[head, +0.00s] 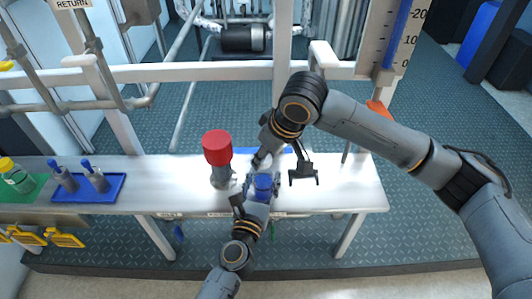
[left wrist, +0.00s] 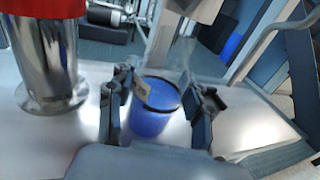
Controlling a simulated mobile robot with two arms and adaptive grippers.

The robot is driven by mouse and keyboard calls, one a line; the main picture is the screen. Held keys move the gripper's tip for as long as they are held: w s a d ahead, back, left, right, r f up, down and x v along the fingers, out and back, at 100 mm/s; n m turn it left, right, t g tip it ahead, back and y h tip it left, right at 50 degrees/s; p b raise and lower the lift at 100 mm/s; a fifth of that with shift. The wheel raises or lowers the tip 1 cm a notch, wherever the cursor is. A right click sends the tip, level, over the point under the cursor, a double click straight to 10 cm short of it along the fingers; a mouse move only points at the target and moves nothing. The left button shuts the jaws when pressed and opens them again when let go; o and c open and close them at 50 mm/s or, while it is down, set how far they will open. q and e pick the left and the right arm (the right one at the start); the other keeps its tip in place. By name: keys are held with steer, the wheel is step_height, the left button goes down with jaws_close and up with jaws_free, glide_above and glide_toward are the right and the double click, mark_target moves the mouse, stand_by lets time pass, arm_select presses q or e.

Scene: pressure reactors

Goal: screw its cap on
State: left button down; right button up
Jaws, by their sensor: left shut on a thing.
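A blue vessel (left wrist: 152,115) with a dark rim stands upright in the left wrist view. It also shows in the head view (head: 263,181), low on the white bench. My left gripper (left wrist: 158,118) has a finger on each side of the vessel and is shut on it; it also shows in the head view (head: 262,190). No separate cap can be made out.
A red-topped metal cylinder (head: 217,150) stands on the bench just left of the vessel. The white bench (head: 355,190) is clear at right.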

mark_target(263, 181)
steer(key=shift+f, duration=0.75)
steer(key=shift+f, duration=0.6)
